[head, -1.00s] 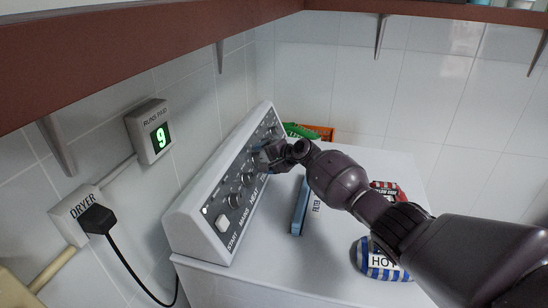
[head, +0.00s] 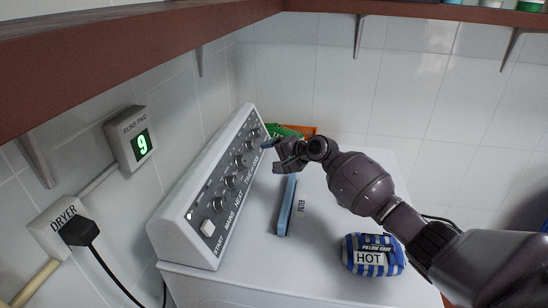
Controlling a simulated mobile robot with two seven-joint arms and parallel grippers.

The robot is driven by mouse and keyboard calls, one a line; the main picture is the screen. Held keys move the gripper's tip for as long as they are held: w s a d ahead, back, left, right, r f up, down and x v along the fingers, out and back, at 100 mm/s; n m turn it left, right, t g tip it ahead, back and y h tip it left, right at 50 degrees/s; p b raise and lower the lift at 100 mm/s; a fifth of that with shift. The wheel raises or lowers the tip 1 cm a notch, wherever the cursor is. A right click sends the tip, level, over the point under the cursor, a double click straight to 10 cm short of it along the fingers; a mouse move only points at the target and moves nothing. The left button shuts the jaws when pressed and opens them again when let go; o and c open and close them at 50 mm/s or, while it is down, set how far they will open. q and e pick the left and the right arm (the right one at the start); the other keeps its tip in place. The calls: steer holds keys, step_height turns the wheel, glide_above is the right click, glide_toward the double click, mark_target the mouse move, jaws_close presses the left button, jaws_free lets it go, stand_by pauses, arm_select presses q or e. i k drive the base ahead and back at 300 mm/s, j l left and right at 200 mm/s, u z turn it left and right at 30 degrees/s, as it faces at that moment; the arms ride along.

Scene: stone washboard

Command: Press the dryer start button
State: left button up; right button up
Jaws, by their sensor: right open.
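The dryer (head: 300,262) is white, with a sloped control panel (head: 160,232) at its back left. The white square start button (head: 208,228) is at the panel's near end, above the word START. A small lit lamp (head: 189,215) is beside it. Several dark knobs run up the panel, including one by MAINS (head: 217,203). My right gripper (head: 271,157) is open and empty, just right of the panel's far end and clear of the start button. My left gripper is not in view.
A blue filter bar (head: 286,206) lies on the dryer top. A blue-striped bundle (head: 374,256) marked HOT is at the right. Green and orange items (head: 300,131) sit behind. A black plug (head: 80,232) is in the DRYER socket; the RUNS PAID display (head: 142,145) reads 9.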

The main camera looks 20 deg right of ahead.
mark_target(207, 228)
steer(key=k, duration=1)
